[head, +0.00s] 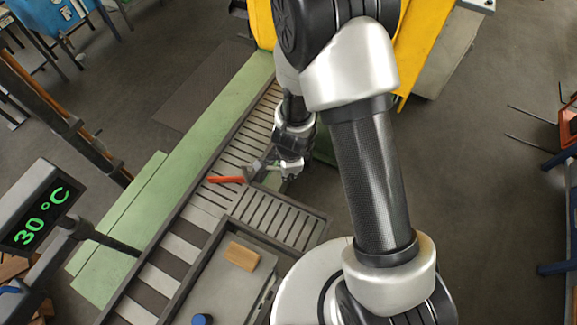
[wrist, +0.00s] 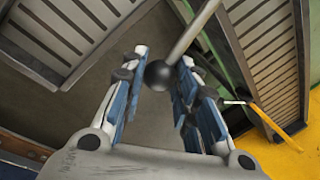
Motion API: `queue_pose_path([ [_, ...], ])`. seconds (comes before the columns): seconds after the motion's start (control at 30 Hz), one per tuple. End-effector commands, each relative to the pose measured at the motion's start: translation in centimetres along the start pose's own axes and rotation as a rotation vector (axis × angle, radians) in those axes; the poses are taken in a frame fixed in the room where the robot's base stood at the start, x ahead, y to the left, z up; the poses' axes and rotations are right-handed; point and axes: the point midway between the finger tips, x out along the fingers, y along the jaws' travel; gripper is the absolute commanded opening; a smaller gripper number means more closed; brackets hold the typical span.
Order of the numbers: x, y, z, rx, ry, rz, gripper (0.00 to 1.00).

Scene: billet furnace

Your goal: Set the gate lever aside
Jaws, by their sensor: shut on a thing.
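The gate lever shows in the wrist view as a thin grey rod (wrist: 194,32) with a dark ball knob (wrist: 159,75) at its near end. My gripper (wrist: 158,82) is shut on the lever, with the knob between its two blue-padded fingers. In the head view my gripper (head: 272,167) is over the slatted conveyor, pointing left. A red-orange bar (head: 227,179) lies just left of the fingers there. I cannot tell whether it is part of the lever. The lever's far end is cut off in the wrist view.
A slatted roller conveyor (head: 182,226) runs diagonally along a green frame (head: 222,98). A grey tray (head: 213,283) with a tan block (head: 241,255) and a blue round thing (head: 202,320) stands in front. A display (head: 37,212) reads 30 °C at the left. A yellow machine (head: 424,45) stands behind.

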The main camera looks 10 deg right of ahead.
Motion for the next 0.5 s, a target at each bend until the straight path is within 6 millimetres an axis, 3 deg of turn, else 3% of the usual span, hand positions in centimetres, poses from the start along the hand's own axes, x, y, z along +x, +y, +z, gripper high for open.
queue_pose_path([
  [0.1, 0.01, 0.24, 0.14, 0.0, -0.003, 0.007, 0.0],
  [0.13, 0.01, 0.25, 0.14, 0.0, -0.003, 0.007, 0.29],
  [0.4, 0.02, 0.18, 0.08, -0.001, -0.002, 0.005, 0.47],
  [0.5, 0.02, 0.15, 0.06, -0.001, -0.002, 0.004, 0.49],
])
